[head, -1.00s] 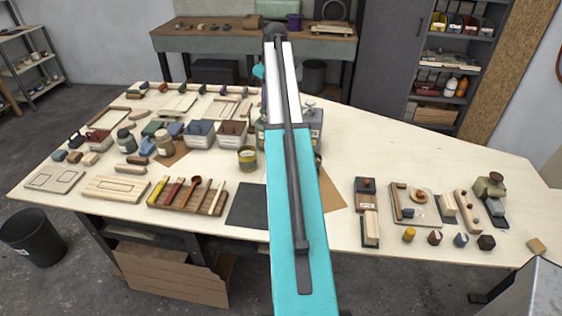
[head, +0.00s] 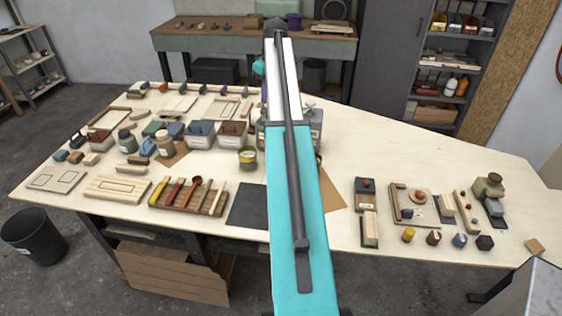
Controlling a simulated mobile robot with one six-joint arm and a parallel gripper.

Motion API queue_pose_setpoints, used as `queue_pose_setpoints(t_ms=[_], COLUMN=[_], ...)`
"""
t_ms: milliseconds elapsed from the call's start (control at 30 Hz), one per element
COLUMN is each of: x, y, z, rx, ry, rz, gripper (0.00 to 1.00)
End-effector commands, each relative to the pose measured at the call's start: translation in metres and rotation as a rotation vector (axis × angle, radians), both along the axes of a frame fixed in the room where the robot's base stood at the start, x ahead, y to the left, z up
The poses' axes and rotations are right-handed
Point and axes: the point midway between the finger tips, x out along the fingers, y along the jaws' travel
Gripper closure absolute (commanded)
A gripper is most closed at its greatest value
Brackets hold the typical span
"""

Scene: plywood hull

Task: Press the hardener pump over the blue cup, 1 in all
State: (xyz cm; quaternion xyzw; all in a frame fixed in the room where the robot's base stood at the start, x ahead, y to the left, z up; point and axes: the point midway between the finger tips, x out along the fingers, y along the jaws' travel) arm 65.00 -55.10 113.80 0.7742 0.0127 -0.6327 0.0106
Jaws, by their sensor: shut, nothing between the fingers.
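My teal and white arm runs up the middle of the head view and covers the centre of the table. My gripper is hidden behind it or out of sight. A grey box-like unit with a metal knob on top (head: 316,120) shows partly to the right of the arm. It may be the pump stand, but I cannot tell which pump is which. I cannot make out a blue cup; the spot in front of the unit is largely covered by my arm.
A yellow tin (head: 248,158) stands left of the arm, near a dark mat (head: 247,204). A wooden rack of tools (head: 188,197) and several bins crowd the left. Blocks and small parts stand at the right. The table (head: 420,150) is clear at the back right.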

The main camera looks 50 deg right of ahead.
Motion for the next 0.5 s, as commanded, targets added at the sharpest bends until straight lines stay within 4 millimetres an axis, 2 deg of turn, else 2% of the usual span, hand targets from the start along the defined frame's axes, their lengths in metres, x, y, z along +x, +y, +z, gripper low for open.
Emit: queue_pose_setpoints(t_ms=[500], x=[0.000], y=[0.000], z=[0.036], rx=[0.000], ry=[0.000], rz=[-0.001], gripper=[1.00])
